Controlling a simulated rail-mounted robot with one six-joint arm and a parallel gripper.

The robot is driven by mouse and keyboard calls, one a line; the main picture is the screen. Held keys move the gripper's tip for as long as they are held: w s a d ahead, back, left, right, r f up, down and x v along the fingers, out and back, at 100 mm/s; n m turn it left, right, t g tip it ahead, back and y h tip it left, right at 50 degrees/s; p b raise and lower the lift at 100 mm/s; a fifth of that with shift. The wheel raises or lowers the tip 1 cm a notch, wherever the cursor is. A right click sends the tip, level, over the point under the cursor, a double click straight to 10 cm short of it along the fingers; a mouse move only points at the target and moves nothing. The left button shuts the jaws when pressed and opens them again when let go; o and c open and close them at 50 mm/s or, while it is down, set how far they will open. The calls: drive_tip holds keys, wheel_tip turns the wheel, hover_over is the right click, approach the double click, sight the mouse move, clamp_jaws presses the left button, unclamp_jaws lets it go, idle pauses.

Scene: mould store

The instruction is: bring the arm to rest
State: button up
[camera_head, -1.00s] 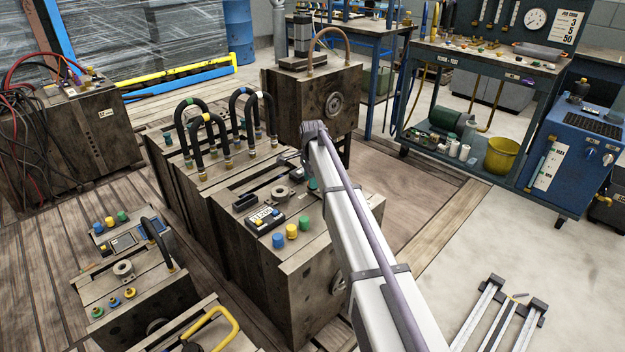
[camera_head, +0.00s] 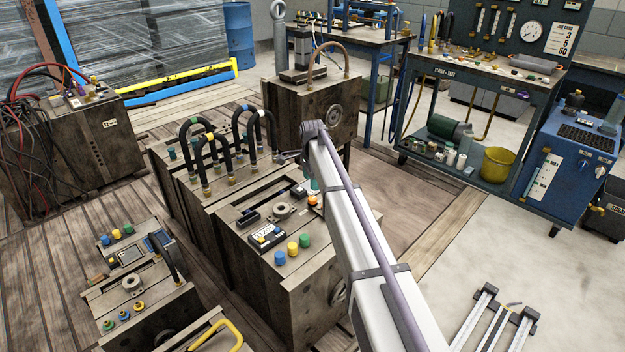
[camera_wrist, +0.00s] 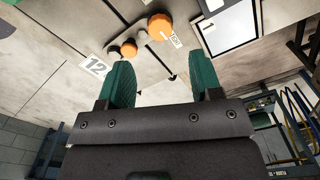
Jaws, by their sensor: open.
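My gripper (camera_wrist: 163,80) is open in the wrist view, with two green fingers spread apart and nothing between them. An orange cap (camera_wrist: 160,26) on a mould face lies beyond the fingertips, apart from them. In the head view my pale arm reaches over the middle mould (camera_head: 300,292), and the arm hides most of the gripper. A bit of green finger shows beside the arm, close to an orange cap (camera_head: 313,201) on the mould's top. I cannot tell the exact gap there.
Black looped hoses (camera_head: 213,150) stand on the moulds left of the arm. A taller mould (camera_head: 312,110) with a hose stands just behind. Blue (camera_head: 280,258), yellow and green caps sit on the near edge.

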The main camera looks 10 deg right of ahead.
wheel_tip(320, 180, up, 3)
drive_tip(key=shift+r+p, duration=0.15)
drive_tip(key=shift+p, duration=0.6)
